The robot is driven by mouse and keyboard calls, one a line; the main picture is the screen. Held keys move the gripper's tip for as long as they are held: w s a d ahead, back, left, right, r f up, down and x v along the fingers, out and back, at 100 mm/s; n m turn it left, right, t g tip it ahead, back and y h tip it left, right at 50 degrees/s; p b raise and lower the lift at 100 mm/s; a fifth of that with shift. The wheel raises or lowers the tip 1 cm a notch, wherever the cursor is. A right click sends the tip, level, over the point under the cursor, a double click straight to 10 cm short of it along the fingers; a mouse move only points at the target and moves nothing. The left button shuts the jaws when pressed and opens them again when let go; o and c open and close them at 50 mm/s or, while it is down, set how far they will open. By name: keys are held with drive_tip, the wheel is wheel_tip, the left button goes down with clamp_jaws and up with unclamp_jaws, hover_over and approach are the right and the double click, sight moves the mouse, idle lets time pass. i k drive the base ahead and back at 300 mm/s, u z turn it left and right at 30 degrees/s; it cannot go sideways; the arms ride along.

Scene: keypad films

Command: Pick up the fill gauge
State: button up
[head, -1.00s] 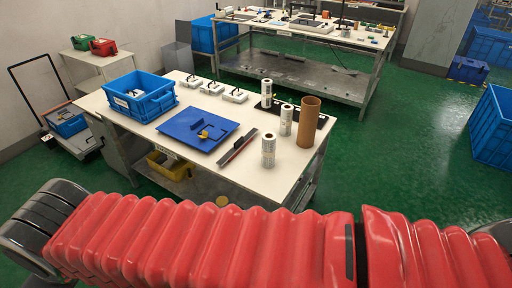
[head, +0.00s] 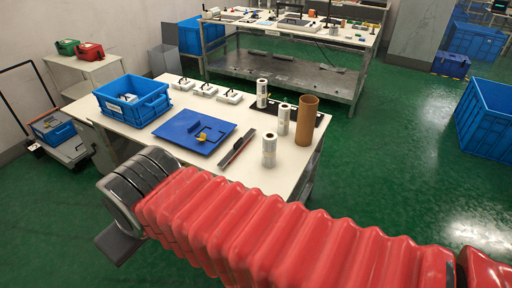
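I cannot tell for certain which thing is the fill gauge. A small yellow and dark piece (head: 203,137) lies on a blue flat board (head: 180,126) on the near white table. A long dark bar with a red edge (head: 237,148) lies to the right of that board. White rolls stand upright at the table's right side: one at the back (head: 262,93), one in the middle (head: 283,120), one in front (head: 269,150). My red-sleeved arm crosses the foreground, apart from these things in the picture, and hides the table's near side.
A brown tube (head: 306,121) stands at the table's right end. A blue crate (head: 154,106) is at its left, with white devices (head: 203,90) along the back. A second bench (head: 290,67) stands behind. Green floor (head: 400,140) is open to the right.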

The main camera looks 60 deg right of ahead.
sight(242, 142)
drive_tip(key=z, duration=0.75)
drive_tip(key=i, duration=1)
drive_tip(key=z, duration=0.05)
